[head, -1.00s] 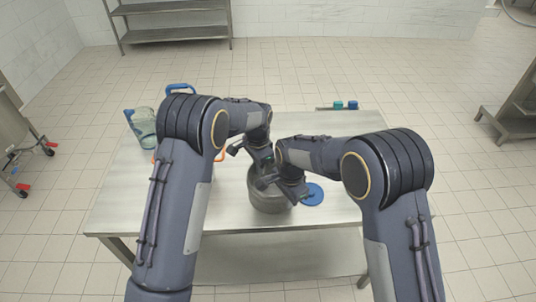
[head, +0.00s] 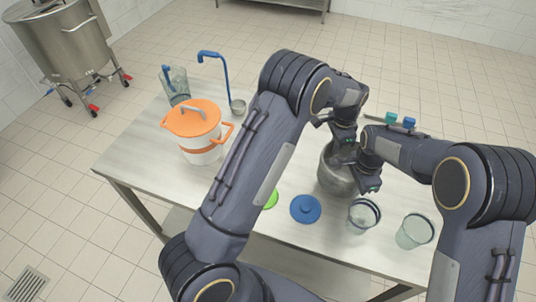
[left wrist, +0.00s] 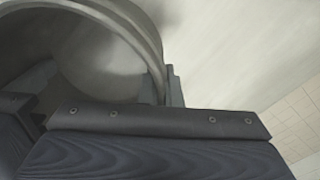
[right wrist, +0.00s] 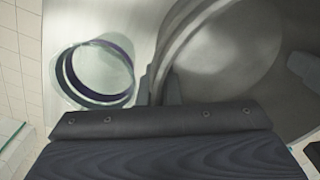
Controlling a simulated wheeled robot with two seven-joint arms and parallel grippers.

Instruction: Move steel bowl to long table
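The steel bowl (head: 335,181) is a deep grey vessel at the right of the metal table (head: 140,165) in the head view. My left gripper (head: 345,148) is at its far rim and my right gripper (head: 366,180) at its right rim. In the left wrist view the bowl's rim (left wrist: 150,35) passes between the fingers. The right wrist view shows the same, with the rim (right wrist: 180,35) between the fingers. Both appear shut on the bowl. The bowl's base is partly hidden, and I cannot tell whether it touches the table.
A blue lid (head: 305,209) and glass cups (head: 361,217) (head: 415,231) stand near the bowl. An orange-lidded container (head: 197,135), glass pitcher (head: 176,88) and blue ladle (head: 226,75) are left. Teal and blue pieces (head: 400,120) are behind. A wheeled steel vat (head: 65,45) stands beyond the table.

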